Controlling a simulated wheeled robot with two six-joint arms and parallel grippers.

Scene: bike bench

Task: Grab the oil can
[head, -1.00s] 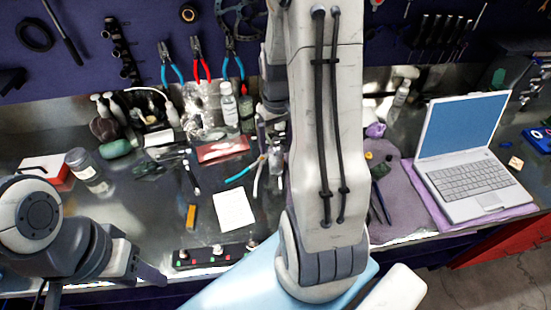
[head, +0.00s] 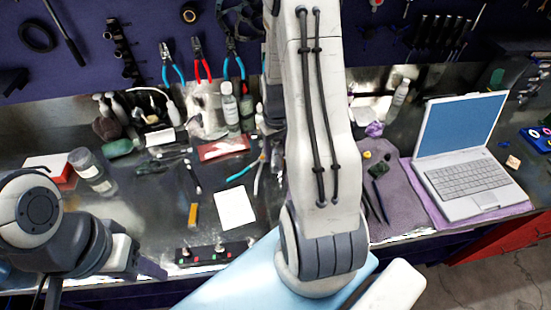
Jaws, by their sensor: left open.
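I cannot pick out an oil can for certain in the head view; it may be hidden behind my right arm or among the clutter. A clear bottle with a white cap (head: 230,108) stands upright at the back of the bench. A pale bottle (head: 400,93) stands to the right of my right arm. My left gripper (head: 150,268) is open and empty at the bench's front left edge, well away from both bottles. My right arm stretches over the middle of the bench and mostly hides its own gripper; dark parts show at the arm's left edge.
An open laptop (head: 470,165) stands on a purple cloth at the right. A white paper (head: 235,208), a power strip (head: 214,253) and a jar (head: 90,168) lie or stand on the left half. Pliers (head: 202,62) hang on the back wall. Small tools clutter the bench.

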